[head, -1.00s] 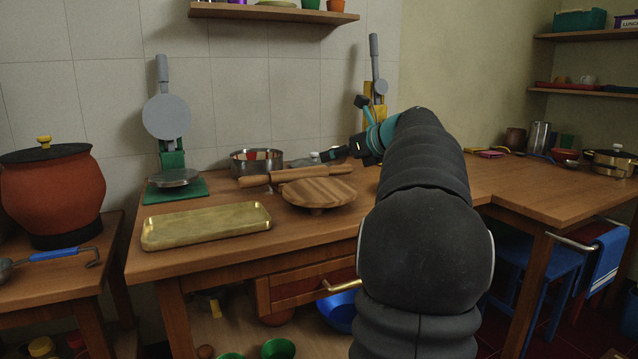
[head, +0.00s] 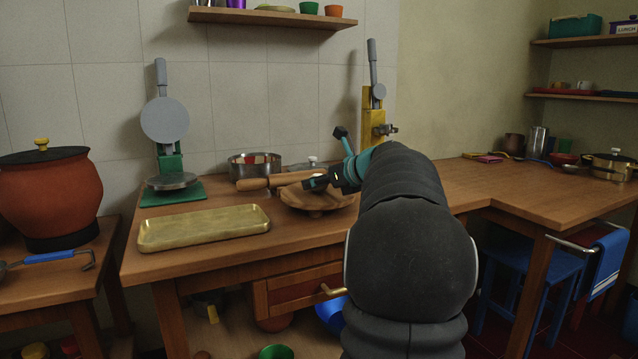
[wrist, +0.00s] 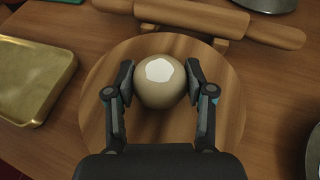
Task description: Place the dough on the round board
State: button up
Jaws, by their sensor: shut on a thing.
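The dough (wrist: 158,94) is a round beige ball with a pale patch on top, seen in the wrist view between my fingers. My gripper (wrist: 160,82) is shut on it, one finger on each side. In the head view my gripper (head: 318,184) is over the round board, and the dough cannot be made out there. The round wooden board (head: 303,200) lies on the table; it fills the middle of the wrist view (wrist: 100,80), under the dough. I cannot tell whether the dough touches the board.
A rolling pin (head: 285,179) lies just behind the board. A brass tray (head: 203,228) is to the left. A metal pot (head: 254,164) stands behind the pin. A green press (head: 170,165) is at the back left and a yellow press (head: 374,120) behind my arm.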

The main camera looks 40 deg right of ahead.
jog(key=shift+f, duration=0.1)
jog(key=o, duration=1.2)
jog(key=shift+c, duration=0.2)
jog(key=shift+s+r, duration=0.2)
jog(key=shift+r, duration=0.05)
jog(key=v, duration=1.1)
jog(key=shift+s+p, duration=0.3)
